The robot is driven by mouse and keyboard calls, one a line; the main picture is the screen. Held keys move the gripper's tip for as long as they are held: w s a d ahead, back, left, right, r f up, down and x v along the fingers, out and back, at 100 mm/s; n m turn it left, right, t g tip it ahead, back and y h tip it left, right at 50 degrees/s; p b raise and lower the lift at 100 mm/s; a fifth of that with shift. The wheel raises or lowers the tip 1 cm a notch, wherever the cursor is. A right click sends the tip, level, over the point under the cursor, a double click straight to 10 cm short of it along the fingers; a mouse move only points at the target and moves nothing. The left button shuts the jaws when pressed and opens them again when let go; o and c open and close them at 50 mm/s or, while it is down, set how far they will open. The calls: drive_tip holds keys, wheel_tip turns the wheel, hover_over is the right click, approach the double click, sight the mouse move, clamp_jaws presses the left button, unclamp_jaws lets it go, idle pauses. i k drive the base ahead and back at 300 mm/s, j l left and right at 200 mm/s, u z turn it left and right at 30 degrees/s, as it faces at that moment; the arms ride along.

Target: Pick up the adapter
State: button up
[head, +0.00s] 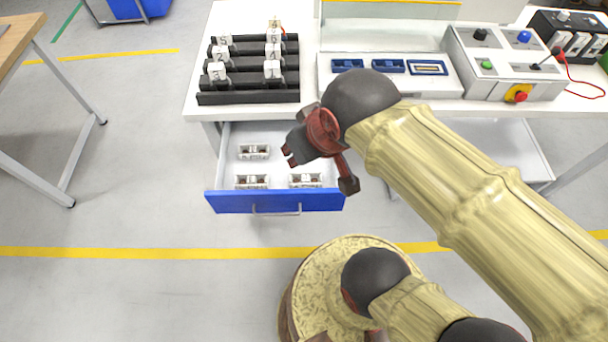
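Several small white units with brownish centres lie in an open drawer (272,203): one at the back (254,152), one at the front left (251,182) and one at the front right (305,181). They may be adapters, but the view is too small to tell. My gripper (289,156) is above the drawer's right half, pointing left. Its two dark fingertips look apart with nothing between them, so it appears open and empty. It is to the right of the back unit, with no visible contact. My gripper and wrist hide part of the drawer's right side.
On the white bench, a black rack (248,98) holds several white numbered pieces. A panel with blue connectors (347,64) and a grey control box (502,65) with a red-yellow knob stand to the right. A wooden table (17,38) is at the left; the floor between is clear.

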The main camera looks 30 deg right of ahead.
sight(310, 180)
drive_tip(key=z, duration=1.75)
drive_tip(key=j+u, duration=0.15)
drive_tip(key=u, duration=1.1)
drive_tip(key=i+l+u, duration=0.1)
drive_tip(key=l, duration=0.6)
drive_tip(key=l+u, duration=0.15)
drive_tip(key=l, duration=0.55)
drive_tip(key=i, duration=0.05)
